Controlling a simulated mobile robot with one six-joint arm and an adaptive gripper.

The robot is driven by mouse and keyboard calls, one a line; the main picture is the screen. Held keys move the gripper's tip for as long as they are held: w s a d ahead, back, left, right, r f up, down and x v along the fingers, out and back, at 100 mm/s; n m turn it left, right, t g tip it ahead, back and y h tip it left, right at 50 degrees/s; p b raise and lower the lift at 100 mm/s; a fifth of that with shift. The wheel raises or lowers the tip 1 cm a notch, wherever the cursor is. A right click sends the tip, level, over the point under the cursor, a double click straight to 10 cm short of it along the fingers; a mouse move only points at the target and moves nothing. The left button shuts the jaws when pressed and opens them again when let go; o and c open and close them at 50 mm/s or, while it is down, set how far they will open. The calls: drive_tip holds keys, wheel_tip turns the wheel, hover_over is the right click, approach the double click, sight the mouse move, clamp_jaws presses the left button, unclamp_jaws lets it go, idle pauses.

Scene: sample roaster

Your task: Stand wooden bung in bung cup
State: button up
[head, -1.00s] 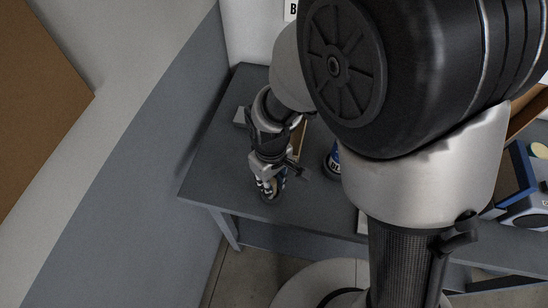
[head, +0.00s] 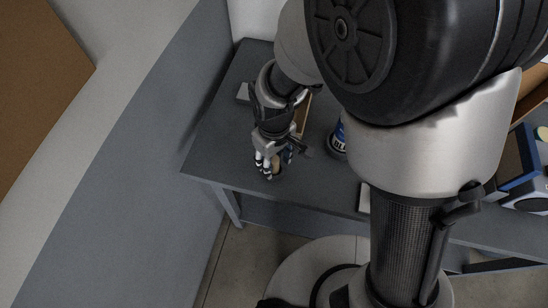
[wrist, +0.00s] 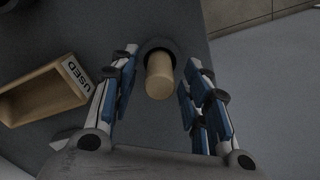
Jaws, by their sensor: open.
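The wooden bung (wrist: 160,77) is a pale tan cylinder in the middle of the wrist view. Its far end meets the dark round bung cup (wrist: 149,44), and it looks upright in it. The seat inside the cup is hidden behind the bung. My gripper (wrist: 161,58) is open, with one finger on each side of the bung and a gap visible on both sides. In the head view my gripper (head: 272,166) is low over the near left end of the table, and its fingers mostly hide the bung and cup.
A wooden tray labelled USED (wrist: 40,95) lies left of my gripper in the wrist view. A blue-and-white labelled can (head: 338,140) stands to the right on the grey table (head: 215,150). The table edge and open floor are close by.

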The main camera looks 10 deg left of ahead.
wheel_tip(320, 180, up, 12)
drive_tip(key=p, duration=0.4)
drive_tip(key=s+d+r+m+t, duration=0.15)
drive_tip(key=d+r+m, duration=0.35)
drive_tip(key=d+r, duration=0.55)
drive_tip(key=s+d+r+m+t, duration=0.3)
drive_tip(key=s+d, duration=0.4)
drive_tip(key=d, duration=0.3)
drive_tip(key=shift+s+r+m, duration=0.4)
drive_tip(key=shift+r+m, duration=0.45)
drive_tip(key=shift+m, duration=0.35)
